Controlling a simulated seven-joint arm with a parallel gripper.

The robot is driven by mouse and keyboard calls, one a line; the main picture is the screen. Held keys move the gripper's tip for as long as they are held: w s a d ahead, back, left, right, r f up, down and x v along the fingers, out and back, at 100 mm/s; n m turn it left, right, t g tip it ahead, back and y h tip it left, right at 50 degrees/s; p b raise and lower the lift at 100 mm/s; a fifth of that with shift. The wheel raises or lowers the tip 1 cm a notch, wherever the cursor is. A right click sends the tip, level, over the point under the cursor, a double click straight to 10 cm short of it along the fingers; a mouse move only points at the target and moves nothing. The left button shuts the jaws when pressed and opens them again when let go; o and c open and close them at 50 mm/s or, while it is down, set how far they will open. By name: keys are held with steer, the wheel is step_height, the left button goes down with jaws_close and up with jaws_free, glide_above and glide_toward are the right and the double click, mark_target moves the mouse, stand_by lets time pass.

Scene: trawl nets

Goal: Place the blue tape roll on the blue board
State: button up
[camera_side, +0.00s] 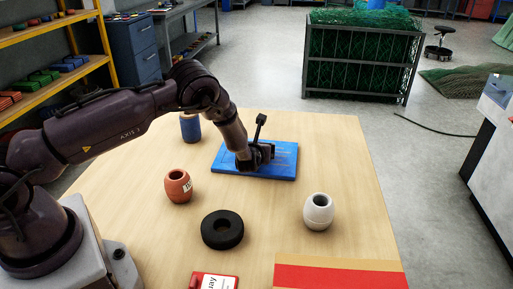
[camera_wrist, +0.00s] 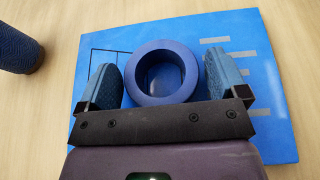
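The blue board (camera_side: 283,172) lies flat at the back of the table; it fills much of the wrist view (camera_wrist: 262,120). The blue tape roll (camera_wrist: 136,90) shows in the wrist view as a thick ring over the board, lying flat between my fingers. My gripper (camera_side: 258,158) is low over the board, and in the wrist view its blue finger pads (camera_wrist: 164,85) stand on either side of the roll. A thin gap shows at the right finger; the left finger is very close or touching. In the side view the gripper hides the roll.
A blue cylinder (camera_side: 190,128) stands left of the board. An orange jar (camera_side: 178,187), a black ring (camera_side: 222,243) and a white jar (camera_side: 318,212) stand nearer. A red item (camera_side: 212,281) and a red-and-tan strip (camera_side: 335,275) lie at the front.

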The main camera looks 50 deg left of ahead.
steer(key=shift+r, duration=0.15)
steer(key=v, duration=1.2)
steer(key=s+a+r+n+g, duration=0.25)
steer(key=s+r+n, duration=0.25)
steer(key=r+n, duration=0.3)
steer(key=s+a+r+n+g, duration=0.1)
steer(key=s+r+n+g, duration=0.35)
steer(key=r+n, duration=0.4)
steer(key=s+d+r+n+t+h, duration=0.1)
steer(key=s+d+r+n+h, duration=0.3)
steer(key=s, duration=0.5)
steer(key=s+d+r+n+t+h, duration=0.2)
steer(key=s+d+r+n+h, duration=0.3)
steer(key=s, duration=0.4)
step_height(320, 180, up, 3)
steer(key=shift+s+d+f+n+h, duration=0.25)
steer(key=shift+d+n, duration=0.5)
steer(key=shift+d, duration=0.4)
